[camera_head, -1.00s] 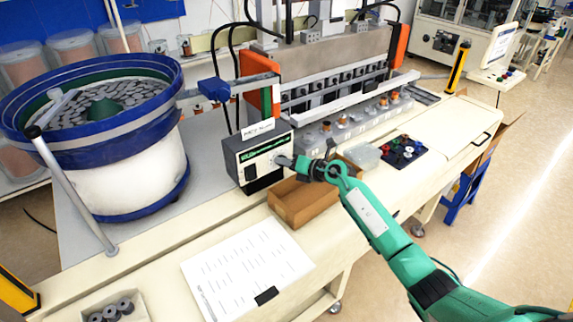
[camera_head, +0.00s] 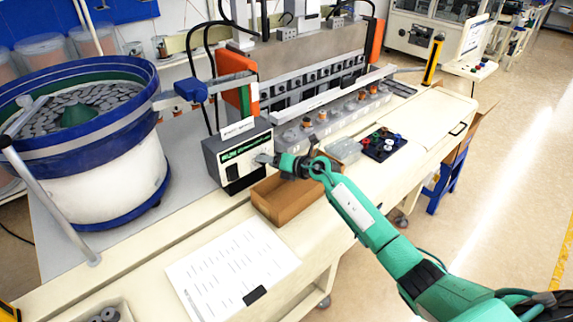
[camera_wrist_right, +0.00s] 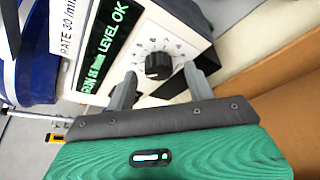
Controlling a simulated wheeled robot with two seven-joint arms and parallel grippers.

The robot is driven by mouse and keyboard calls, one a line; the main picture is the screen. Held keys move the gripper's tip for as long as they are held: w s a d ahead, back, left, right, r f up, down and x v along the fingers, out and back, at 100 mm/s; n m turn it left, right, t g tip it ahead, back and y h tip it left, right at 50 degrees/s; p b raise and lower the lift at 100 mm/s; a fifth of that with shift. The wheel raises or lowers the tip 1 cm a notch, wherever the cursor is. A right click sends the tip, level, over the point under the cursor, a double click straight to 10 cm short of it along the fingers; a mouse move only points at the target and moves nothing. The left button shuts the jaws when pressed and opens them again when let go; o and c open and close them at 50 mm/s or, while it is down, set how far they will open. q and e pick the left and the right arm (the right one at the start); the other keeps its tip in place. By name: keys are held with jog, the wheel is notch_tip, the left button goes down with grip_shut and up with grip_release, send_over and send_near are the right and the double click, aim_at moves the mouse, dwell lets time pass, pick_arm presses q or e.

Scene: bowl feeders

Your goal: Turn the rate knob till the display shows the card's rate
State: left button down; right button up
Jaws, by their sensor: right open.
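The control box (camera_head: 214,158) has a green-lit display (camera_head: 240,150) on its front. In the right wrist view the display (camera_wrist_right: 108,42) reads "LEVEL OK" after a rate figure too small to read surely. The white card (camera_head: 238,128) stands on top of the box; in the wrist view the card (camera_wrist_right: 68,30) reads "RATE 30 /min". The black rate knob (camera_wrist_right: 158,66) sits on a numbered white dial. My right gripper (camera_head: 264,159) is at the box front; in the wrist view the gripper (camera_wrist_right: 162,76) is open, its fingertips on either side of the knob, apart from it.
A brown open bin (camera_head: 286,204) stands below and right of the box, close under my right arm. A blue-rimmed bowl feeder (camera_head: 110,135) stands at left. A printed sheet (camera_head: 225,270) lies on the bench front. A dark tray of coloured parts (camera_head: 382,146) lies to the right.

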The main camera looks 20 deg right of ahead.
jog(key=b+v, duration=0.3)
jog(key=v, duration=1)
